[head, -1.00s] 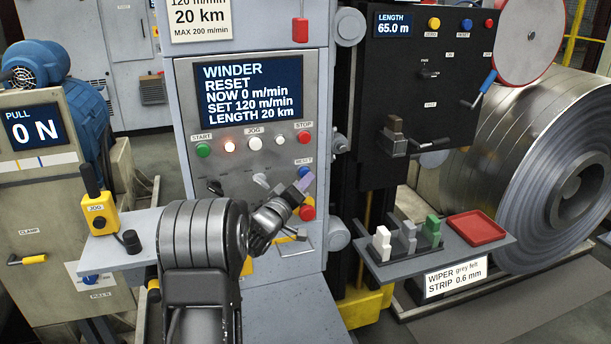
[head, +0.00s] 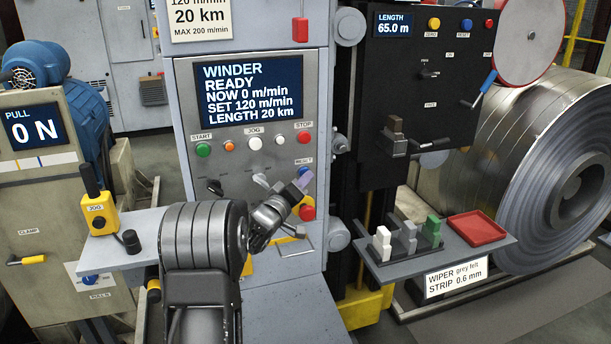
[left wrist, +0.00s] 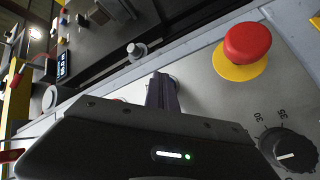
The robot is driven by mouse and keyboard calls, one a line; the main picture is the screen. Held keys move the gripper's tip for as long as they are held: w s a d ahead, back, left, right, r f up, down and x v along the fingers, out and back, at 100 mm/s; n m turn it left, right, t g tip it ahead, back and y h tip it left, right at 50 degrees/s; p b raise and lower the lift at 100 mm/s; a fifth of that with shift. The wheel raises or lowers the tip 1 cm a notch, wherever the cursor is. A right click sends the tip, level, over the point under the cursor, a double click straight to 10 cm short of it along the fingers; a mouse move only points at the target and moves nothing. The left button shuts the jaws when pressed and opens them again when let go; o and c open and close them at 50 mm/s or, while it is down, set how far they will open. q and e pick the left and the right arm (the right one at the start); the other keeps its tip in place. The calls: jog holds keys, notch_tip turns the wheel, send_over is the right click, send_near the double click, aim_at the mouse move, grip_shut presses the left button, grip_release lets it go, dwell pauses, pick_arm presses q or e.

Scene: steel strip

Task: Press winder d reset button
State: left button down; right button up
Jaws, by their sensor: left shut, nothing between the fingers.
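The winder panel (head: 180,120) stands in the middle of the head view, and its screen (head: 248,92) reads "WINDER READY, NOW 0 m/min". The blue reset button (head: 305,171) sits under a RESET label at the panel's right side, partly hidden by my fingertips. My left gripper (head: 303,181) is shut and empty, with its tips at the button's lower edge. I cannot tell whether they touch it. In the left wrist view the shut fingers (left wrist: 162,92) point at the panel and hide the button. My right gripper is not in view.
A red emergency knob (head: 307,212) sits just below my left fingertips; it also shows in the left wrist view (left wrist: 247,43). A red stop button (head: 304,138) is above. A shelf (head: 385,262) with felt blocks and a red tray (head: 477,229) juts out at right.

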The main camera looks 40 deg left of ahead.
pick_arm(q)
jog(key=shift+w+a, duration=0.1)
jog(key=shift+a, duration=0.05)
dwell(0.4)
jog(key=shift+s+d+b, duration=0.3)
jog(key=shift+s+d, duration=0.3)
jog(key=shift+d, duration=0.25)
jog(key=s+d, duration=0.1)
jog(key=d, duration=0.1)
jog(key=s+d+b, duration=0.1)
jog(key=s+d, duration=0.1)
dwell(0.4)
dwell(0.7)
